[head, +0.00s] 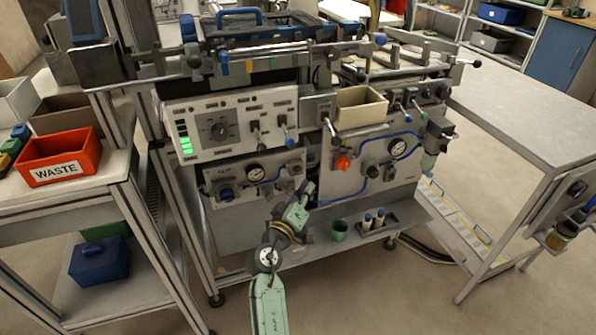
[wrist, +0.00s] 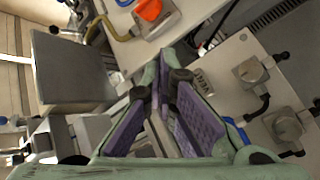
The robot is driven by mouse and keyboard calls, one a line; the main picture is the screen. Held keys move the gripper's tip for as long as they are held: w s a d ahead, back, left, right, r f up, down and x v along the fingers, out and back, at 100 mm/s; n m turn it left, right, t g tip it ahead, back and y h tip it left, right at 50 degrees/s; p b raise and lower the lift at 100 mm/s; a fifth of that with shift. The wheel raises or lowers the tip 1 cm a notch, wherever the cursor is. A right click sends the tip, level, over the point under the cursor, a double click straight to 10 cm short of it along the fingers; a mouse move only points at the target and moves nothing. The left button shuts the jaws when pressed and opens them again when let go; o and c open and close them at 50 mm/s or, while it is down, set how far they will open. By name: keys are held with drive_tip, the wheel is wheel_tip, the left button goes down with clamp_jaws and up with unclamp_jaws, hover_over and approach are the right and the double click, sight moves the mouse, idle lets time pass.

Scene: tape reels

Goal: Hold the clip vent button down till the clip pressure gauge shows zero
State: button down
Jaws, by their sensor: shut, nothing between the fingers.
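My gripper (head: 306,190) is in front of the lower panels of the machine, near the gap between the left and right ones. In the wrist view its purple-padded fingers (wrist: 168,62) are shut with nothing between them. A round gauge (head: 256,172) is on the lower left panel and another gauge (head: 398,147) is on the right panel. Neither needle can be read, and I cannot tell surely which is the clip gauge. Contact with a button cannot be told.
An orange-red knob (head: 342,163) is on the right panel, with blue hoses near it. A green cup (head: 339,230) and small bottles stand on the lower shelf. A red waste bin (head: 60,160) is on the left table. A bare table (head: 530,110) is at right.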

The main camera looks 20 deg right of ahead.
drive_tip(key=shift+w+a+b, duration=0.1)
drive_tip(key=shift+w+b, duration=0.55)
drive_tip(key=shift+w, duration=1)
drive_tip(key=shift+w, duration=0.2)
drive_tip(key=shift+w+b, duration=0.25)
drive_tip(key=shift+b, duration=0.1)
drive_tip(key=shift+w+b, duration=0.3)
drive_tip(key=shift+w, duration=0.05)
idle(0.5)
idle(2.9)
drive_tip(key=shift+s, duration=0.9)
drive_tip(key=shift+s+p, duration=0.4)
drive_tip(key=shift+s, duration=2)
